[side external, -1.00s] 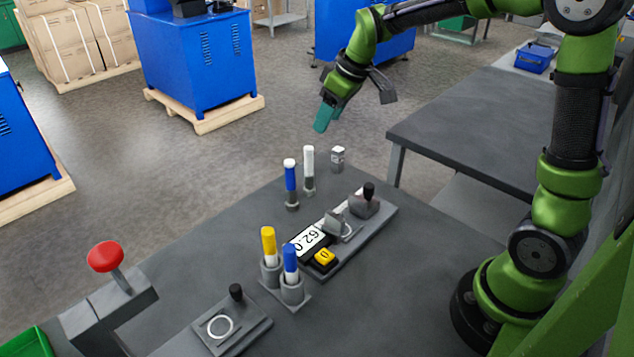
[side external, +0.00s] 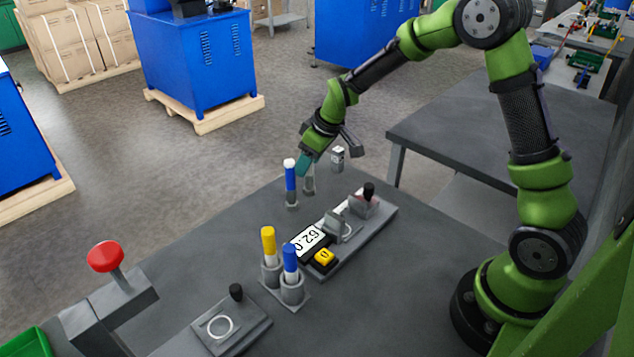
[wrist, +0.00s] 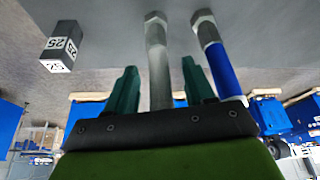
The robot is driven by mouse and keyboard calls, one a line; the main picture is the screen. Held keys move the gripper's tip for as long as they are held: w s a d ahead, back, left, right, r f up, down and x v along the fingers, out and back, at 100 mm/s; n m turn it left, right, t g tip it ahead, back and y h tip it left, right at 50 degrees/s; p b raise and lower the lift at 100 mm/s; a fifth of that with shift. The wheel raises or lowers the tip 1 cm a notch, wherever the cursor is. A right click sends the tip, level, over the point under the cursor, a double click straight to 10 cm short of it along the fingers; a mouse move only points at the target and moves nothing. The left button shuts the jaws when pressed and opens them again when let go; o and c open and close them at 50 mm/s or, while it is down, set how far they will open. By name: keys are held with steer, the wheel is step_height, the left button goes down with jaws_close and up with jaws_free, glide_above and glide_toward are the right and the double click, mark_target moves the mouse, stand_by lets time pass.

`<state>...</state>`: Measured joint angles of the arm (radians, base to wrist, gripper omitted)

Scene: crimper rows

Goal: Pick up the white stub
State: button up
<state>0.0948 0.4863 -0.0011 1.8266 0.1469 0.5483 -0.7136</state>
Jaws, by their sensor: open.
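The white stub (wrist: 159,75) stands upright in a grey hex-shaped foot, and it shows between my two teal fingers in the wrist view. My gripper (wrist: 159,66) is open, with one finger on each side of the stub and a visible gap on both sides. In the side view my gripper (side external: 303,164) is low at the stub (side external: 309,183) and hides its upper part.
A blue stub with a white top (side external: 290,178) stands close to the left. A small labelled grey block (side external: 338,154) stands behind to the right.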

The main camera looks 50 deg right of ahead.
steer(key=shift+c, duration=0.4)
jaws_close()
